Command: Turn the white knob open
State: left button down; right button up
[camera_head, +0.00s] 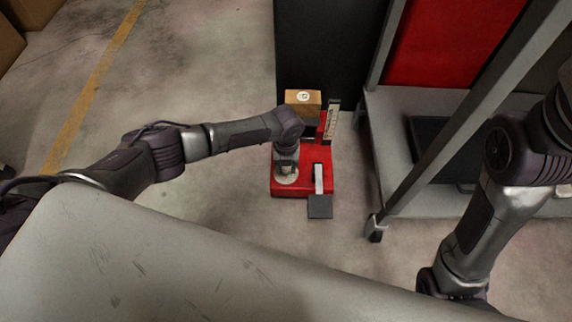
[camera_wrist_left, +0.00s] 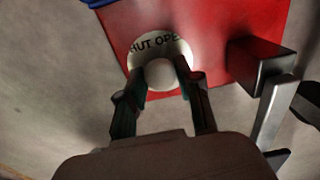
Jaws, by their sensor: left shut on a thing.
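The white knob (camera_wrist_left: 160,74) shows in the left wrist view as a round pale end between my left gripper's two fingers. It sits in the middle of a white disc (camera_wrist_left: 143,46) with the lettering "HUT OPE" visible on it. In the head view the disc (camera_head: 287,179) lies on the red base (camera_head: 312,184) of a stand. My left gripper (camera_wrist_left: 162,92) is shut on the knob, and in the head view it (camera_head: 287,168) points down over the disc. Much of the knob is hidden by the gripper there. My right gripper is out of view.
A lever with a dark pedal (camera_head: 320,206) stands to the right of the disc. A wooden block (camera_head: 303,97) and an upright gauge strip (camera_head: 332,118) are behind. A grey metal rack (camera_head: 408,203) stands close on the right. Open floor (camera_head: 200,90) lies to the left.

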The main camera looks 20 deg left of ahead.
aim_at(286, 168)
pick_arm(q)
jog(key=shift+s+m, duration=0.1)
jog(key=shift+m, duration=1.2)
jog(key=c, duration=0.8)
grip_release()
jog(key=shift+o, duration=0.2)
jog(key=shift+r, duration=0.1)
notch_tip(286, 168, up, 12)
